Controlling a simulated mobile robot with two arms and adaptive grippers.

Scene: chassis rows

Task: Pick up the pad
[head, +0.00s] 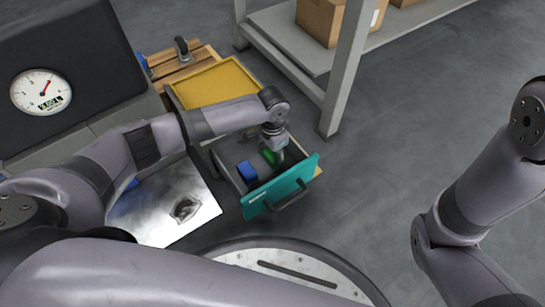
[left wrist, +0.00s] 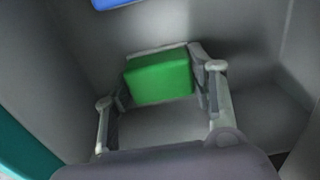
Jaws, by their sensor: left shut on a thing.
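A small green block, which I take for the pad (left wrist: 160,77), lies inside a grey open drawer (head: 226,157). My left gripper (left wrist: 163,88) reaches down into the drawer and is shut on the pad, with one finger on either side of it. In the head view the left gripper (head: 273,155) partly covers the pad, and only a bit of green shows. Whether the pad touches the drawer floor I cannot tell. My right arm is at the right of the head view, but its gripper is out of view.
A blue block (head: 247,171) lies in the drawer beside the gripper. The drawer's teal front (head: 285,187) has a dark handle. A yellow surface (head: 217,83) lies behind it. A grey shelf rack (head: 344,75) with cardboard boxes stands behind right. The floor at right is clear.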

